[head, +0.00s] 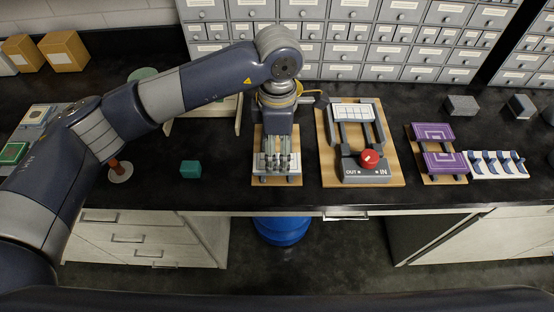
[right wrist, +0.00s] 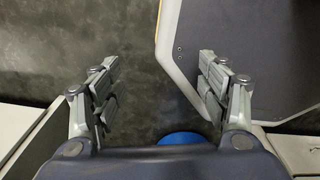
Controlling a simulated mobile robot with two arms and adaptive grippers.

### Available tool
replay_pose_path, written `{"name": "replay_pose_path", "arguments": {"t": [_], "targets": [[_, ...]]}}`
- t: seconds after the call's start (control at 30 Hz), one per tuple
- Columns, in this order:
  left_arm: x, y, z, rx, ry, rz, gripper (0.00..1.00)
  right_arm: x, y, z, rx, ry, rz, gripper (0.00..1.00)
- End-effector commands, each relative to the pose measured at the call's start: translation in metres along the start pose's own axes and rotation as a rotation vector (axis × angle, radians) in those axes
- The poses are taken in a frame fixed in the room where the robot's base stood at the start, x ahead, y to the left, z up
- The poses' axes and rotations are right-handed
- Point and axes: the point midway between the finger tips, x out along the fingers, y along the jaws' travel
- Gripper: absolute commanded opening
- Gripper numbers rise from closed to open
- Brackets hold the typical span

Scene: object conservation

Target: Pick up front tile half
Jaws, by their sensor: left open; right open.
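A pale tile piece (head: 262,161) with dark lines lies on a small wooden board (head: 264,182) at the middle of the bench, partly hidden by my left gripper (head: 277,165). That gripper points down with its fingers at the tile piece; I cannot tell whether they touch it. It is open. Two purple tile pieces with pale lines, a back one (head: 432,132) and a front one (head: 437,163), lie on another board at the right. My right gripper (right wrist: 160,90) is open and empty above the dark floor in the right wrist view.
Right of my left gripper, a fixture (head: 366,174) with a red knob, marked OUT and IN, holds a pale tile (head: 352,112). A rack (head: 496,165) with blue pieces stands at the right. A green block (head: 190,169) sits to the left. Drawer cabinets (head: 355,45) line the back.

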Motion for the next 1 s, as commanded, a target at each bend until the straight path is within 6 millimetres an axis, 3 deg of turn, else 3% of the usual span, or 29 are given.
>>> {"name": "replay_pose_path", "arguments": {"t": [0.1,0.27,0.53,0.77,1.0], "targets": [[0.016,0.0,-0.002,-0.002,0.001,-0.007,0.69,-0.015,0.003,-0.017,0.0,0.023,0.004,0.69],[0.036,0.001,-0.002,-0.001,0.0,-0.003,0.69,-0.019,0.005,-0.035,0.0,0.054,0.006,0.69],[0.041,0.001,-0.001,0.0,0.0,-0.001,0.69,-0.018,0.005,-0.028,0.0,0.041,0.005,0.69],[0.041,0.001,-0.001,0.0,0.0,-0.001,0.19,-0.018,0.003,-0.017,0.0,0.024,0.003,0.69],[0.041,0.001,-0.001,0.0,-0.001,-0.001,0.17,-0.018,0.003,-0.017,0.0,0.024,0.003,0.69]]}}
